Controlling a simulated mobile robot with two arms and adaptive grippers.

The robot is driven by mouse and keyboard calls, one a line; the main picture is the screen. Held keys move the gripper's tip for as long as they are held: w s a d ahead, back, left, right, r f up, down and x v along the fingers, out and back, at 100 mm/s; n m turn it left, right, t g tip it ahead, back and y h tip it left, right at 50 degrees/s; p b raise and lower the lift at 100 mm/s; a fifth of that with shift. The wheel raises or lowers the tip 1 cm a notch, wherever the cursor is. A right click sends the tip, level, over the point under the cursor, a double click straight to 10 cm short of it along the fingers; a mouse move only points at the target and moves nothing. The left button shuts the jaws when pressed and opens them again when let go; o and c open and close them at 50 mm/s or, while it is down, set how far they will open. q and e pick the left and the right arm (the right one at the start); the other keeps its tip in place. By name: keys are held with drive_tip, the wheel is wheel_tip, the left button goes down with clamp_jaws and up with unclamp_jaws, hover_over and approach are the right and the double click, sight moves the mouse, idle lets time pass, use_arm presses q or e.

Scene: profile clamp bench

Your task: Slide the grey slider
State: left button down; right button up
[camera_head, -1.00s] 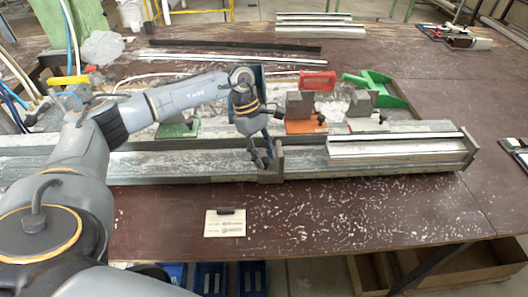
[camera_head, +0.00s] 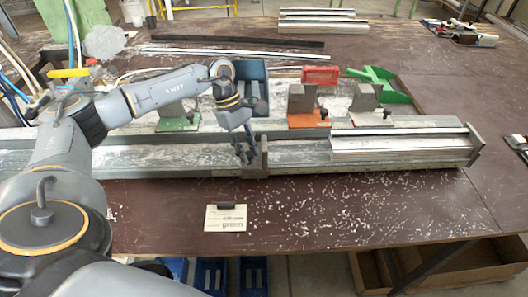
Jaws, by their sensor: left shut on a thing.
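The grey slider (camera_head: 262,160), a dark upright plate, stands on the long metal rail (camera_head: 210,163) near the front of the bench. My left gripper (camera_head: 247,158) reaches down to the left side of the slider with its fingers shut on it; the fingers hide part of that side. A silvery profile (camera_head: 390,144) lies on the rail to the right of the slider, with a clear gap between them. An end plate (camera_head: 473,142) stands at the right end of the rail. My right gripper is not in view.
Behind the rail stand green (camera_head: 178,122), orange (camera_head: 308,119) and white-based (camera_head: 366,120) clamp blocks, and a blue bin (camera_head: 253,72). A green dustpan (camera_head: 389,90) and a red part (camera_head: 320,76) lie farther back. A small card (camera_head: 226,218) and metal chips lie in front.

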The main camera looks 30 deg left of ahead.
use_arm(q)
drive_tip(key=s+a, duration=0.2)
drive_tip(key=a, duration=0.1)
drive_tip(key=shift+s+a+b, duration=0.2)
drive_tip(key=shift+a+b, duration=0.05)
drive_tip(key=shift+b, duration=0.15)
drive_tip(key=c, duration=1.4)
unclamp_jaws()
drive_tip(key=shift+d, duration=0.1)
drive_tip(key=shift+w+r, duration=0.1)
drive_tip(key=v, duration=1.2)
